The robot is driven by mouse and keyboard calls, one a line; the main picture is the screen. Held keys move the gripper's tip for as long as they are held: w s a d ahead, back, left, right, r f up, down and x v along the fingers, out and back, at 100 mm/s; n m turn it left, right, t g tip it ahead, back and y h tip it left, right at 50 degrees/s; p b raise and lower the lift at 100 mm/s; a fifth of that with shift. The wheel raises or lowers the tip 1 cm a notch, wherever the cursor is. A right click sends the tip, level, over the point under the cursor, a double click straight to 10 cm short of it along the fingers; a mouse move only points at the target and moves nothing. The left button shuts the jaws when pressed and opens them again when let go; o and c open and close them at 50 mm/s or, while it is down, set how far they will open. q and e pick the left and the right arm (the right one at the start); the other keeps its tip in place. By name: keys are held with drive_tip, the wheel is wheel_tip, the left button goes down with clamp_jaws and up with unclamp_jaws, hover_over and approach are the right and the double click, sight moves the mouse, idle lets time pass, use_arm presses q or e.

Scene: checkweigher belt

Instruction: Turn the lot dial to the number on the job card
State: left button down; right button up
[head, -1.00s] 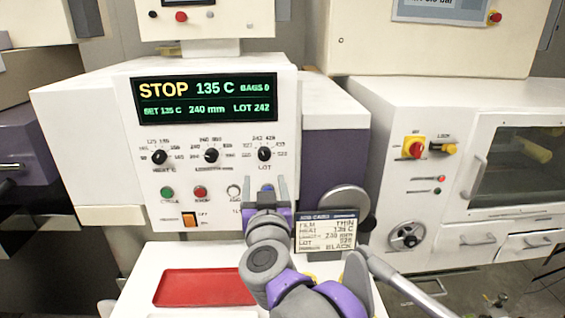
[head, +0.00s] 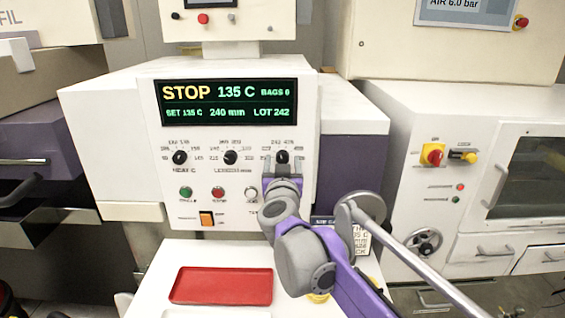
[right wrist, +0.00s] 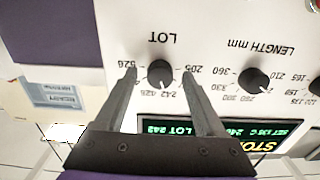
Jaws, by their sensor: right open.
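The lot dial (head: 282,155) is a black knob at the right end of the dial row on the white panel. In the right wrist view the lot dial (right wrist: 160,74) shows upside down, its white mark toward 242. The display (head: 228,102) reads LOT 242. My right gripper (head: 283,162) is open, its fingers pointing at the dial. In the wrist view its fingertips (right wrist: 159,72) lie on either side of the knob; contact cannot be told. The job card (head: 361,240) is mostly hidden behind my right arm. My left gripper is not in view.
The length dial (head: 231,157) and heat dial (head: 180,157) sit left of the lot dial. Below are green (head: 186,192) and red (head: 219,193) buttons and an orange switch (head: 206,218). A red tray (head: 222,285) lies on the white surface in front.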

drive_tip(key=shift+c, duration=0.2)
clamp_jaws()
idle(0.3)
drive_tip(key=m+p, duration=0.1)
drive_tip(key=m, duration=0.5)
drive_tip(key=m+p, duration=0.1)
drive_tip(key=m, duration=0.5)
drive_tip(key=shift+m, duration=0.4)
drive_tip(key=m+p, duration=0.1)
drive_tip(key=m, duration=0.4)
drive_tip(key=shift+r, duration=0.1)
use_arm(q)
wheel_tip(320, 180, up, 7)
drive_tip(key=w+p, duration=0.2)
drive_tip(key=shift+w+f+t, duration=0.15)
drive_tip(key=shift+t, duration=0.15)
use_arm(e)
drive_tip(key=m, duration=0.6)
